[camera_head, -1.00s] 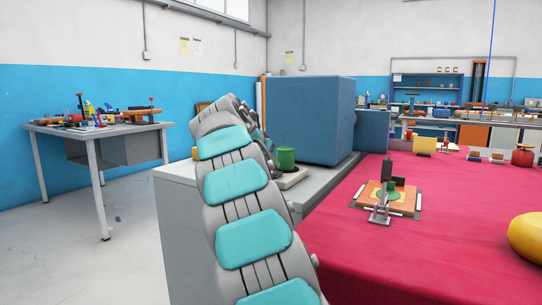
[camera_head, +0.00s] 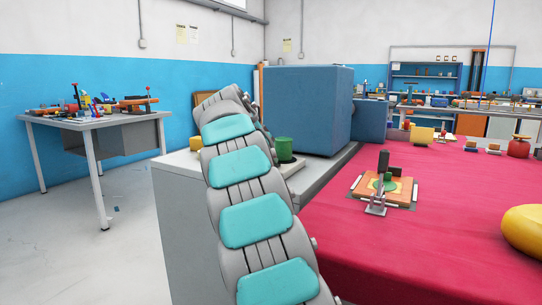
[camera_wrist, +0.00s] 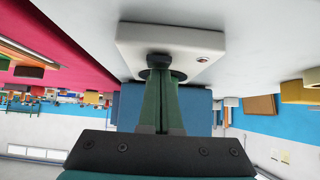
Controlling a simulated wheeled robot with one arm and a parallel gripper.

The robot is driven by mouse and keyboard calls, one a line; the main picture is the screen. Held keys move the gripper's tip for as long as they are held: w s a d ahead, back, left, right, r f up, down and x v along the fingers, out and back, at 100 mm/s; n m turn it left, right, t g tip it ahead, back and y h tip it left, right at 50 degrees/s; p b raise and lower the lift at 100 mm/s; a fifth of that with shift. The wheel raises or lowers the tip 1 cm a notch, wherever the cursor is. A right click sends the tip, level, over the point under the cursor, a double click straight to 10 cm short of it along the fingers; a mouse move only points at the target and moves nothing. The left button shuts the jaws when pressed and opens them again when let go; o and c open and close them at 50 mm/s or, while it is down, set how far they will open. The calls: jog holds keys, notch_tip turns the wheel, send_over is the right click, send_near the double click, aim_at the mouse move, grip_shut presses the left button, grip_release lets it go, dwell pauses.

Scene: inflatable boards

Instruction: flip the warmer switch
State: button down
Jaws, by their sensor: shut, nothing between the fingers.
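The warmer is a white slab-like base (camera_wrist: 130,42) with a dark round patch, seen upside down in the wrist view. A small reddish dot (camera_wrist: 203,60) shows on the base; I cannot tell whether it is the switch. My gripper (camera_wrist: 158,62) is shut and empty, its fingertips in front of the dark patch; contact cannot be told.
A red-covered table (camera_head: 340,235) lies to the right, with an orange board (camera_head: 400,190) and a yellow rounded object (camera_head: 525,230). A cluttered side table (camera_head: 115,118) stands left; floor between is mostly clear.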

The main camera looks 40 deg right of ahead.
jog(key=shift+w+d+r+p, duration=0.15)
jog(key=shift+d+p, duration=0.1)
jog(key=shift+d, duration=0.1)
jog(key=shift+w+d+r+p, duration=0.1)
jog(key=shift+d+p, duration=0.15)
jog(key=shift+d, duration=0.1)
jog(key=shift+r, duration=0.45)
notch_tip(320, 180, up, 4)
jog(key=shift+w+p, duration=0.15)
jog(key=shift+p, duration=0.55)
jog(key=d+r+v, duration=0.1)
jog(key=v, duration=0.7)
jog(key=shift+a+r, duration=0.3)
jog(key=shift+r, duration=0.05)
jog(key=shift+a, duration=0.1)
